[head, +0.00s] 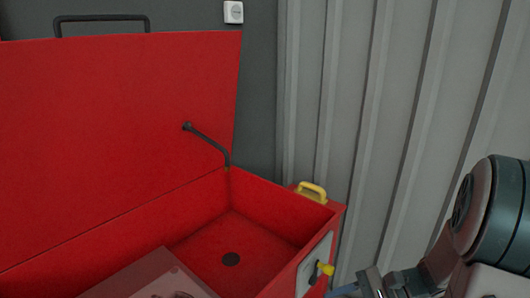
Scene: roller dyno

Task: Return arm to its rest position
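My arm shows at the lower right, with a large round teal and grey joint and smaller grey links in front of it. What looks like my gripper (372,284) is partly in view at the bottom edge, right of the red bin's end wall. Its fingers are cut off or too unclear to tell whether they are open or hold anything.
A red bin (278,206) stands with its red lid (110,110) raised on a dark stay (208,145). A yellow handle (312,191) and yellow knob (325,269) are at its right end. A ribbed grey wall (400,110) stands behind my arm.

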